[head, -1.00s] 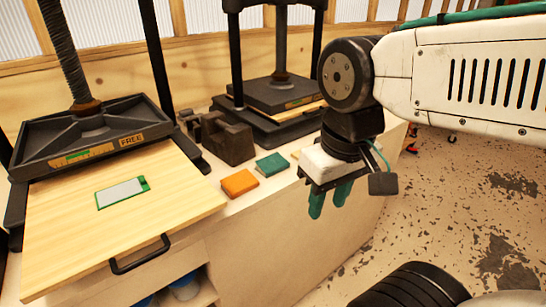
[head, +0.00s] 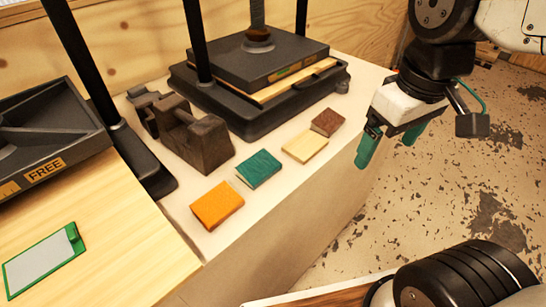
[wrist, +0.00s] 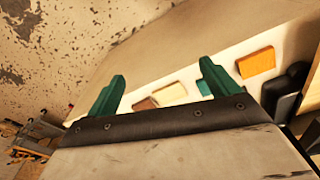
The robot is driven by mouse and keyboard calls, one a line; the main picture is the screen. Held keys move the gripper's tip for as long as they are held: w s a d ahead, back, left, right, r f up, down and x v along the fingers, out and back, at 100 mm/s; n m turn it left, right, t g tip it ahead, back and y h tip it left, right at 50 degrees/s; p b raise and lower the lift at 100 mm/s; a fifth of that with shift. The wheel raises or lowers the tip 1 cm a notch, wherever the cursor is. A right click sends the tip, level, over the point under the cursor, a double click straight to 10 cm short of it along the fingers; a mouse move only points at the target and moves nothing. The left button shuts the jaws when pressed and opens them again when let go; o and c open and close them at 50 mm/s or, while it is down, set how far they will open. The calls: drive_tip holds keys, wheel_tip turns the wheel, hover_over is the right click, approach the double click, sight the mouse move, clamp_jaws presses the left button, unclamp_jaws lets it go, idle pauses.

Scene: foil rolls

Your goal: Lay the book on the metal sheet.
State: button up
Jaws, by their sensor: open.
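Several small books lie in a row on the pale bench: an orange book (head: 217,205), a green book (head: 259,168), a cream book (head: 305,145) and a brown book (head: 328,121). The pictures do not show which one is meant. A pale grey sheet (head: 42,262) with a green edge, which looks like the metal sheet, lies flat on the wooden board at the left. My gripper (head: 391,148) is open and empty, with green fingers, to the right of the brown book and apart from it. The wrist view shows its fingers (wrist: 162,88) with the orange book (wrist: 256,62) beyond them.
A black press (head: 255,75) stands behind the books. A dark block-like iron piece (head: 195,135) stands left of the green book. Speckled floor (head: 450,180) lies open at the right.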

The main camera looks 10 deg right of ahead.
drive_tip(key=w+a+f+n, duration=0.3)
drive_tip(key=w+a+n, duration=0.4)
drive_tip(key=w+n, duration=0.3)
drive_tip(key=n+g, duration=0.1)
drive_tip(key=n, duration=1)
hover_over(259, 167)
drive_tip(key=f, duration=0.7)
drive_tip(key=shift+w+d+f, duration=0.1)
drive_tip(key=shift+w+f, duration=0.1)
drive_tip(key=shift+f, duration=0.15)
drive_tip(key=f, duration=0.7)
drive_tip(key=shift+s+f, duration=0.25)
drive_tip(key=shift+f, duration=0.05)
drive_tip(key=c, duration=1.2)
drive_tip(key=shift+r, duration=0.1)
